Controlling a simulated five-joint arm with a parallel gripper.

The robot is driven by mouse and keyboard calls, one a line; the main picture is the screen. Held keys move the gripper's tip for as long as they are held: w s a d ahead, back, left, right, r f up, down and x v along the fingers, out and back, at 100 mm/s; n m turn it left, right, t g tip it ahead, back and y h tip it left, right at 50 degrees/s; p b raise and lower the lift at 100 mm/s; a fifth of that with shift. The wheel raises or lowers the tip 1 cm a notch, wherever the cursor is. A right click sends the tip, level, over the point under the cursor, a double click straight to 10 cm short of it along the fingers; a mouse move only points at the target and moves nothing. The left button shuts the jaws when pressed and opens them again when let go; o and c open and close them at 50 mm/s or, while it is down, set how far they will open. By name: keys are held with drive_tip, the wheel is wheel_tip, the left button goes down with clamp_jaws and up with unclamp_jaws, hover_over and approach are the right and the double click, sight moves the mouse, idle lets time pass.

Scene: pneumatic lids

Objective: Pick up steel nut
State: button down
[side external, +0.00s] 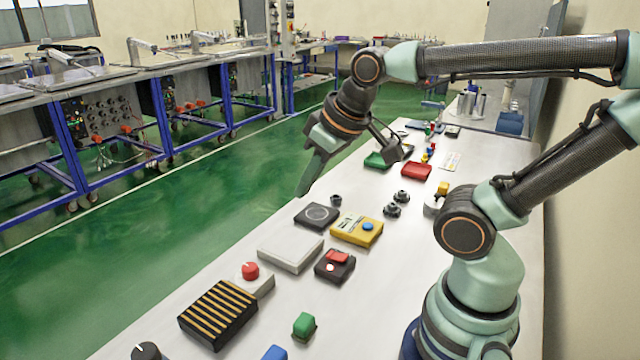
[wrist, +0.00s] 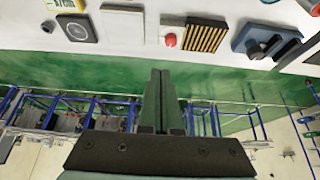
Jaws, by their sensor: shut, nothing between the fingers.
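My gripper (side external: 304,188) hangs past the left edge of the white table, above the floor in the picture. Its fingers are together and empty, and they also show closed in the wrist view (wrist: 160,75). A small dark grey round piece (side external: 336,201) stands on the table to the right of my fingertips, apart from them; it may be the steel nut, but I cannot be sure. It also shows at the upper left of the wrist view (wrist: 47,27). Two dark round fittings (side external: 392,210) stand farther right.
On the white table (side external: 180,335) are a dark square with a ring (side external: 317,216), a yellow box (side external: 357,231), a pale block (side external: 290,252), a red-knobbed block (side external: 252,275) and a black-and-gold striped block (side external: 217,313). Green floor lies left of the table.

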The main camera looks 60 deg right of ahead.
idle(0.3)
drive_tip(key=shift+c, duration=2)
unclamp_jaws()
